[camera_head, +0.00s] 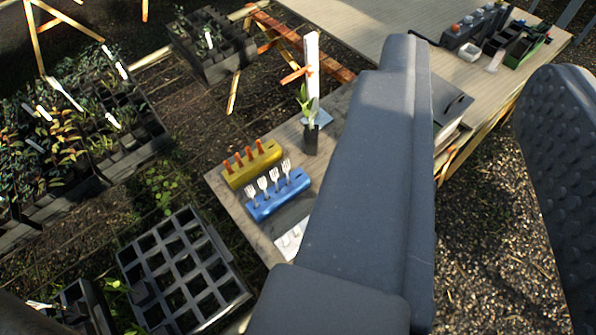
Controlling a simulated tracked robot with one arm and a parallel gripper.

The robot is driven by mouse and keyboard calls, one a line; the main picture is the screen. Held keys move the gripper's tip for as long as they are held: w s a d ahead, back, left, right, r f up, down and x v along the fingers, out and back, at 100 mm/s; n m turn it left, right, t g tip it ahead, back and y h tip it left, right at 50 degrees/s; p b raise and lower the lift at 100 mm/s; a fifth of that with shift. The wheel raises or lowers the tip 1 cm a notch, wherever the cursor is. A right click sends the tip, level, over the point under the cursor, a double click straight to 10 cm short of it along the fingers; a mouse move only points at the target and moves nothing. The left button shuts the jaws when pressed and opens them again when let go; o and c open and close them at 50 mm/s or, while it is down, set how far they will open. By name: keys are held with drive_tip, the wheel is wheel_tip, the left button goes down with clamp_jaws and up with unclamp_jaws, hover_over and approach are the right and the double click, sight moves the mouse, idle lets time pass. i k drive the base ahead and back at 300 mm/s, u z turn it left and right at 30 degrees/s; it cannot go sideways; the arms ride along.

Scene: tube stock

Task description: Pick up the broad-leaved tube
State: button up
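A black tube (311,140) holding a plant with broad green leaves (305,100) stands upright on the small wooden table (228,201), near its far edge. My gripper (482,60) fills the right half of the view as two large grey fingers, one with a studded pad. The left finger hides the right part of the small table.
An empty black cell tray (185,262) is at lower left. Planted trays (150,128) stand at far left. A long bench (375,18) with bottles lies behind.

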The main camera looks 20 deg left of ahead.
sight(310, 136)
drive_tip(key=u, duration=0.05)
drive_tip(key=k, duration=0.35)
drive_tip(key=u, duration=0.3)
drive_tip(key=i, duration=1.05)
drive_tip(key=u, duration=2.9)
drive_tip(key=k, duration=1.1)
drive_tip(key=z, duration=0.05)
